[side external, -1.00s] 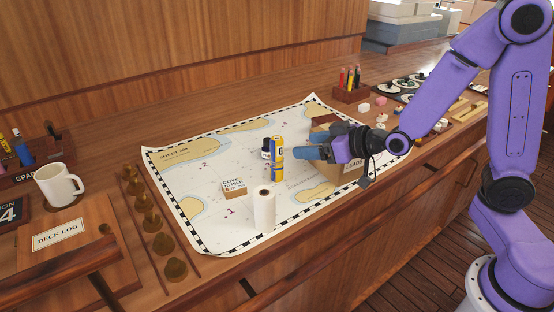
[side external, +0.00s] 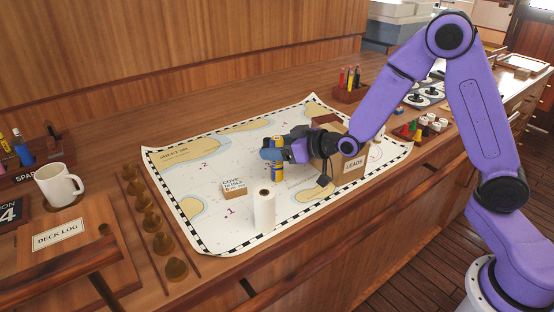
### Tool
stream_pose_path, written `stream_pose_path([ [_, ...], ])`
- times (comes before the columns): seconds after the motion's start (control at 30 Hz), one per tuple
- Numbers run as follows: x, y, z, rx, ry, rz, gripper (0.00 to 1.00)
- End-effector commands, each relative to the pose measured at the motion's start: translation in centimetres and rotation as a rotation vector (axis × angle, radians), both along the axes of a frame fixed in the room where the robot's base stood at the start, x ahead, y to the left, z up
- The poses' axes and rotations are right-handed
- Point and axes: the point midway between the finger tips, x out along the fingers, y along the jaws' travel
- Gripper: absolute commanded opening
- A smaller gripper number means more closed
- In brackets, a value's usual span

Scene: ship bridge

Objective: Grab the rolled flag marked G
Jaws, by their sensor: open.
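The rolled flag marked G (side external: 277,174) stands upright on the chart in the side view, a slim yellow and blue roll. Only its lower part shows; its G mark and top are hidden by my gripper. My gripper (side external: 271,153) is open, with its blue fingers at the upper part of the flag. I cannot tell from this side whether the fingers touch it.
A plain white roll (side external: 264,212) stands in front of the flag, and a small lettered box (side external: 234,190) lies to its left. A box marked LEADS (side external: 352,168) is to the right, below my forearm. The left part of the chart (side external: 180,185) is clear.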

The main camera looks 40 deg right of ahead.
Motion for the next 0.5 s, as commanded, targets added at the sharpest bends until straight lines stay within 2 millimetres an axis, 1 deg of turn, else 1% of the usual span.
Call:
stream_pose_path([
  [0.1,1.3,0.5,-0.6,-0.001,0.001,0.0,0.69],
  [0.2,1.9,0.7,-0.9,-0.001,0.001,0.0,0.69],
  [0.5,2.1,0.8,-1.0,-0.001,0.0,0.0,0.69],
])
